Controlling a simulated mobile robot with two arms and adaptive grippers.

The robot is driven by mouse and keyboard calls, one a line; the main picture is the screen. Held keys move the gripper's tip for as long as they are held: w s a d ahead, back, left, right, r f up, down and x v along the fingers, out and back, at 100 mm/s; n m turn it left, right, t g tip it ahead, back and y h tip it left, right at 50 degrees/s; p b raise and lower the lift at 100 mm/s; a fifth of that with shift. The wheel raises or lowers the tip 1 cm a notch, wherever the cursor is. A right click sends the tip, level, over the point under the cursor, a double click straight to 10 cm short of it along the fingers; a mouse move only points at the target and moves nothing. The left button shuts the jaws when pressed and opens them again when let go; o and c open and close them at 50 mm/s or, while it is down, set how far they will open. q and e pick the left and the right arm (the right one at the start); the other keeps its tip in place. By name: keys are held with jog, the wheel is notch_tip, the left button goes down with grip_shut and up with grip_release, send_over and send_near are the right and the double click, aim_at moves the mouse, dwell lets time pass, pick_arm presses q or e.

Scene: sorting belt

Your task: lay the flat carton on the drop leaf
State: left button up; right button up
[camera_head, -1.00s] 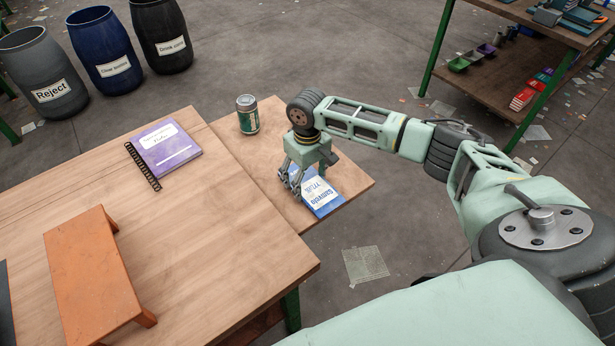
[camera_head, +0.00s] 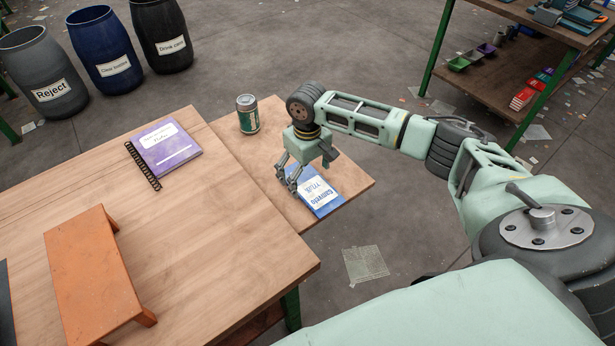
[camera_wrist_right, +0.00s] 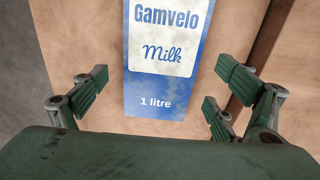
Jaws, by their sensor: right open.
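The flat carton (camera_head: 318,195) is blue and white and lies flat on the drop leaf (camera_head: 349,180), near the leaf's outer right end. In the right wrist view the carton (camera_wrist_right: 160,85) reads "Gamvelo Milk 1 litre". My right gripper (camera_head: 286,183) is over the leaf, just left of the carton and partly in front of it. In the wrist view my right gripper (camera_wrist_right: 155,100) has its fingers wide apart, with the carton's lower end between and beyond them, touching neither. The left gripper is not in view.
A green can (camera_head: 248,114) stands on the leaf's far part. A purple notebook (camera_head: 166,149) and an orange stand (camera_head: 92,272) are on the main table (camera_head: 190,235). Barrels (camera_head: 103,52) stand behind, and a shelf (camera_head: 500,75) is at the far right.

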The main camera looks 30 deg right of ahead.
aim_at(308, 182)
notch_tip(308, 182, up, 11)
dwell(0.3)
jog(key=shift+f, duration=0.2)
